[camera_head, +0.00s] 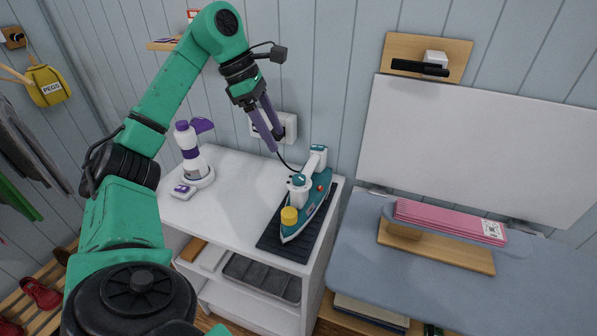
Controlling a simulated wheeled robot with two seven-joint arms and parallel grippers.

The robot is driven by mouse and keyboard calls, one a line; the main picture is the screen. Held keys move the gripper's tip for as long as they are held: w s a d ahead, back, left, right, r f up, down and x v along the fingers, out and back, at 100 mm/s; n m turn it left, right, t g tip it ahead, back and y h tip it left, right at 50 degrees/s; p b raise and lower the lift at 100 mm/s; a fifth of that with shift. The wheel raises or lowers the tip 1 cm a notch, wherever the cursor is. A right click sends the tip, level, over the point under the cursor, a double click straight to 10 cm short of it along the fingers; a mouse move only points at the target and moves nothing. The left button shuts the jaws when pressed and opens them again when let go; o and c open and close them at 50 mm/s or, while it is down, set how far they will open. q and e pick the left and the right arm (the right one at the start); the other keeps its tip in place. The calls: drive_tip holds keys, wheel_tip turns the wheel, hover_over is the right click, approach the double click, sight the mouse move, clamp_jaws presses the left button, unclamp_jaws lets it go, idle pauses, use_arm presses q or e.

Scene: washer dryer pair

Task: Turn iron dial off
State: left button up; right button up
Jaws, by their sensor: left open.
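The iron (306,208), teal and white, lies on a dark ribbed mat (268,240) on top of the white cabinet. A yellow dial (289,216) sits on its near end; its setting is too small to tell. A small red part shows on its side. My left gripper (275,144) is open and empty, pointing down behind and left of the iron, in front of the wall outlet. It appears apart from the iron and the dial. My right gripper is not in view.
An outlet (289,126) with a cord is on the wall. The cabinet top's middle is clear.

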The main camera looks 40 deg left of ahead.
use_arm(q)
drive_tip(key=b, duration=0.1)
approach(298, 177)
drive_tip(key=f, duration=0.2)
drive_tip(key=x, duration=0.5)
drive_tip(key=shift+w+d, duration=0.3)
drive_tip(key=shift+w, duration=0.1)
drive_tip(key=shift+d+f, duration=0.1)
drive_tip(key=shift+f, duration=0.25)
drive_tip(key=shift+s, duration=0.1)
clamp_jaws()
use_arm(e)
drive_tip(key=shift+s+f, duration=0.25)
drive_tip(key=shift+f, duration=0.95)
